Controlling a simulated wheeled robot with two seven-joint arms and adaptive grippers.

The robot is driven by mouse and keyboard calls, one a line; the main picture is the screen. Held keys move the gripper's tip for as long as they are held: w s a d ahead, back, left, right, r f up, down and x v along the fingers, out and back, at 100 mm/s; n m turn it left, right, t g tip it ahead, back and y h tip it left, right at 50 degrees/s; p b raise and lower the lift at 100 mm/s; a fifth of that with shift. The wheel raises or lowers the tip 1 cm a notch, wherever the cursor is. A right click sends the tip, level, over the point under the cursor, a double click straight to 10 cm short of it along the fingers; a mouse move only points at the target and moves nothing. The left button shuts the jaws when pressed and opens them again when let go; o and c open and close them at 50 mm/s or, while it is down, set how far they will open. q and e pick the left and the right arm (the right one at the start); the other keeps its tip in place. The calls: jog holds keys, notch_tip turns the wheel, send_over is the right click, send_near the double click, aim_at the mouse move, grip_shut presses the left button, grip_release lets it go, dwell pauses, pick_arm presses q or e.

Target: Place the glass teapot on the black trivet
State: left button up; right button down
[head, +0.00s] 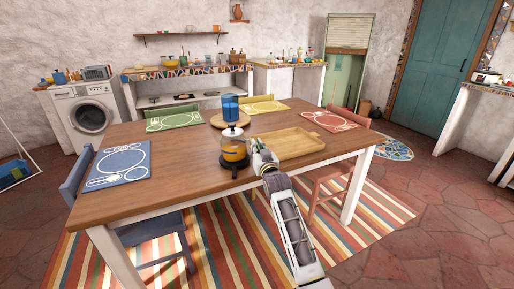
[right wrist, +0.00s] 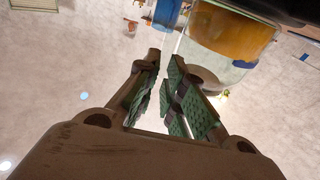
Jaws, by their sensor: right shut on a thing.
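The glass teapot (head: 234,148) with amber liquid stands upright at the black trivet (head: 235,170), near the middle of the table's front half. I cannot tell whether its base touches the trivet. My right gripper (head: 261,153) is at the teapot's right side, shut on it; the fingers hide the part they hold. In the right wrist view the teapot (right wrist: 235,38) fills the upper right, close to my right gripper (right wrist: 166,62), with a dark edge above it. My left gripper is not in view.
A wooden tray (head: 290,144) lies just right of my right gripper. A blue container (head: 230,107) stands behind the teapot on a round wooden board (head: 216,121). Blue (head: 120,165), green (head: 174,120), yellow (head: 264,106) and red (head: 335,121) placemats lie around the table. The front left tabletop is clear.

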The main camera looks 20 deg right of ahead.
jog(key=shift+r, duration=0.1)
jog(key=c, duration=1.5)
grip_release()
jog(key=shift+o, duration=0.2)
jog(key=s+a+f, duration=0.1)
jog(key=s, duration=1.1)
jog(key=shift+a+f, duration=0.2)
jog(key=shift+f, duration=0.05)
